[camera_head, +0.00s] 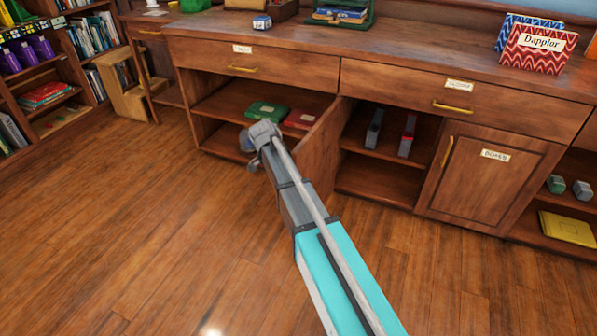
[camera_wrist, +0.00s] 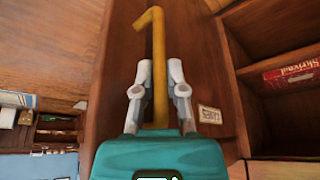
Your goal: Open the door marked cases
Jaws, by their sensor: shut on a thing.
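The cases door (camera_head: 320,152) stands swung out from the front of the long wooden cabinet, seen nearly edge-on in the head view. In the wrist view the door (camera_wrist: 205,60) fills the middle, with its label reading "CASES" (camera_wrist: 209,115) beside my gripper. A yellow bar handle (camera_wrist: 157,55) on the door runs between my two fingers. My gripper (camera_wrist: 160,85) is shut on this handle. In the head view my gripper (camera_head: 258,145) is to the left of the door, and the handle is hidden there.
The opened compartment holds a green case (camera_head: 267,111) and a red case (camera_head: 300,120) on its shelf. A shut door labelled "BOXES" (camera_head: 482,175) is at the right. Drawers (camera_head: 245,60) run above. The wooden floor (camera_head: 130,210) at the left is clear.

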